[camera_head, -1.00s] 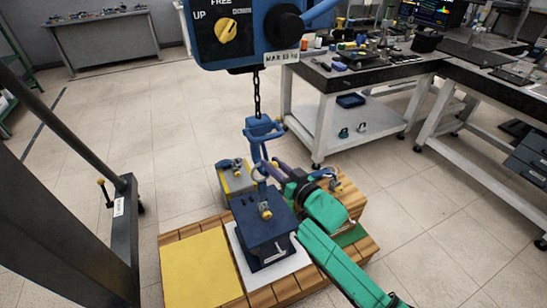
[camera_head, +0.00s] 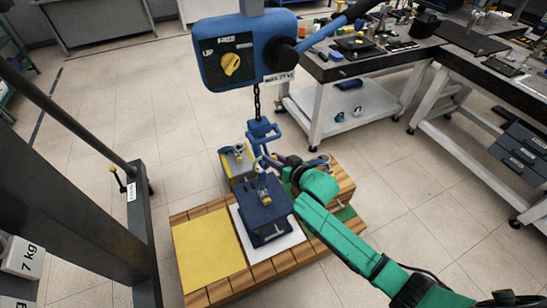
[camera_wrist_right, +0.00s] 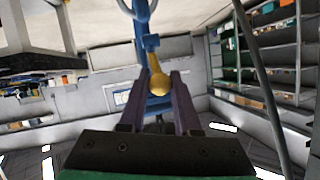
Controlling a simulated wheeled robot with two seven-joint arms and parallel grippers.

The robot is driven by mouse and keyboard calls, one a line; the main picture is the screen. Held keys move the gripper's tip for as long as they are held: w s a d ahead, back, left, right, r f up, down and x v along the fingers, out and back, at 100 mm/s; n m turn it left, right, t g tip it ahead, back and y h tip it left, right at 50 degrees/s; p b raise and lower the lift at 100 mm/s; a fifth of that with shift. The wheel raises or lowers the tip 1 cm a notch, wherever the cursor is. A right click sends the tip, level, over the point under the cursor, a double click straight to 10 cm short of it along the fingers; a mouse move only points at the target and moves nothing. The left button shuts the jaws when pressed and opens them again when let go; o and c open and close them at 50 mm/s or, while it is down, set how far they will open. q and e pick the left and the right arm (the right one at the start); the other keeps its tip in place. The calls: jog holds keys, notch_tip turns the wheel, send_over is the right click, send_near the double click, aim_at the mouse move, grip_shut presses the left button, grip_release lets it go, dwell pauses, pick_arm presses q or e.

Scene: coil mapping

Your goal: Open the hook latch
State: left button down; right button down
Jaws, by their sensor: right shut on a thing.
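The blue hook (camera_head: 261,133) hangs on a chain below the blue hoist, above a dark blue block (camera_head: 265,225). In the right wrist view a yellow round-ended latch knob (camera_wrist_right: 159,84) sits on the blue hook part (camera_wrist_right: 142,28). My right gripper (camera_head: 266,161), on a green arm coming from the lower right, reaches the hook just above the block. In the wrist view its two purple fingers (camera_wrist_right: 161,80) close on either side of the knob. The exact latch position is too small to tell in the head view. My left gripper is not in view.
The hoist body (camera_head: 245,55) with a yellow knob hangs above. A wooden pallet (camera_head: 205,297) carries a yellow mat (camera_head: 208,250), a white mat (camera_head: 281,246), a grey-yellow block (camera_head: 238,166) and a wooden box (camera_head: 340,188). A dark column stands left; workbenches stand right.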

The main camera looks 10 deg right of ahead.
jog(key=shift+w+r, duration=0.15)
jog(key=shift+r, duration=0.25)
dwell(0.5)
jog(key=c, duration=1)
grip_release()
jog(key=o, duration=0.4)
jog(key=shift+f, duration=0.2)
jog(key=b+v, duration=0.1)
jog(key=v, duration=1.3)
jog(key=shift+s+d+r, duration=0.1)
jog(key=shift+s+d, duration=0.05)
jog(key=shift+s, duration=0.1)
